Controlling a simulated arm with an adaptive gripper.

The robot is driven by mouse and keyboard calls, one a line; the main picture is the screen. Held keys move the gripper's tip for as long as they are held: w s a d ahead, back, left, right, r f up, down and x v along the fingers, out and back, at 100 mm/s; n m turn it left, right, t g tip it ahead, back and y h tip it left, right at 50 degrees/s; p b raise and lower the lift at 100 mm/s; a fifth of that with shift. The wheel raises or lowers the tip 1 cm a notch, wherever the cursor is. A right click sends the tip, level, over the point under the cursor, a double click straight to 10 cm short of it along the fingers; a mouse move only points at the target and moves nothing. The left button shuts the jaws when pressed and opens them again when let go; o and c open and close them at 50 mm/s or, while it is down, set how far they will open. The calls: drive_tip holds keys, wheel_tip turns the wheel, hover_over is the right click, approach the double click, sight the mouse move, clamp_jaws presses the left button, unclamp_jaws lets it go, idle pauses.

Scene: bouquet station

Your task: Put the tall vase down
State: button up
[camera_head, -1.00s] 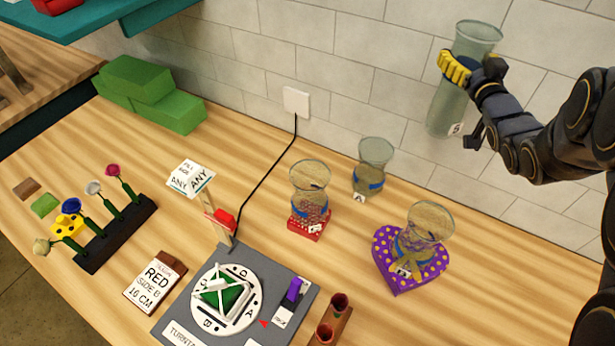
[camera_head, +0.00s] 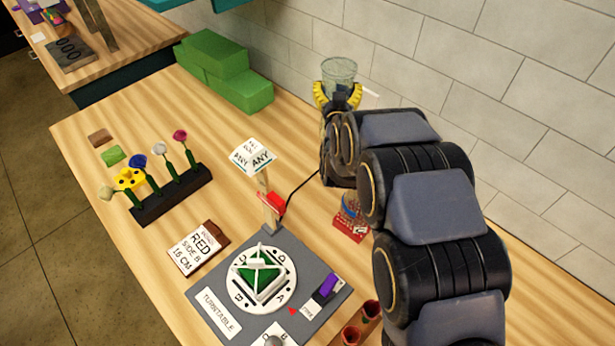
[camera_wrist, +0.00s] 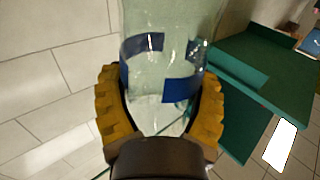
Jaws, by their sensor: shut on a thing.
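The tall vase (camera_head: 338,73) is clear greenish glass and shows only its upper part in the head view, near the back wall, to the right of the green blocks. My gripper (camera_head: 337,97) has its yellow fingers around it. In the wrist view the vase (camera_wrist: 165,40) stands between the two yellow fingers of my gripper (camera_wrist: 160,115), with blue bands on its glass. My gripper is shut on the vase. My arm hides the vase's lower part and base in the head view, so I cannot tell whether it touches the table.
Green blocks (camera_head: 223,70) lie at the back left. A sign (camera_head: 252,157) on a post stands by the turntable (camera_head: 262,275). A flower rack (camera_head: 172,195) is at left. A vase on a red base (camera_head: 351,222) is partly hidden by my arm, which covers the right side.

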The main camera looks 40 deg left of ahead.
drive_tip(key=shift+n+g+y, duration=0.3)
drive_tip(key=shift+g+y, duration=0.2)
drive_tip(key=shift+y, duration=0.1)
drive_tip(key=s+a+f, duration=0.2)
drive_tip(key=s, duration=0.1)
drive_tip(key=s+a+f, duration=0.1)
drive_tip(key=s, duration=0.1)
drive_tip(key=shift+s, duration=0.1)
drive_tip(key=shift+s+a+f, duration=0.1)
drive_tip(key=shift+f, duration=1.95)
drive_tip(key=shift+s+a+f, duration=0.1)
drive_tip(key=shift+f, duration=1.9)
drive_tip(key=shift+d+f, duration=0.1)
drive_tip(key=shift+f, duration=0.05)
drive_tip(key=o, duration=1.2)
drive_tip(key=shift+f, duration=0.1)
drive_tip(key=shift+c, duration=0.2)
drive_tip(key=v, duration=1.2)
drive_tip(key=shift+r, duration=0.2)
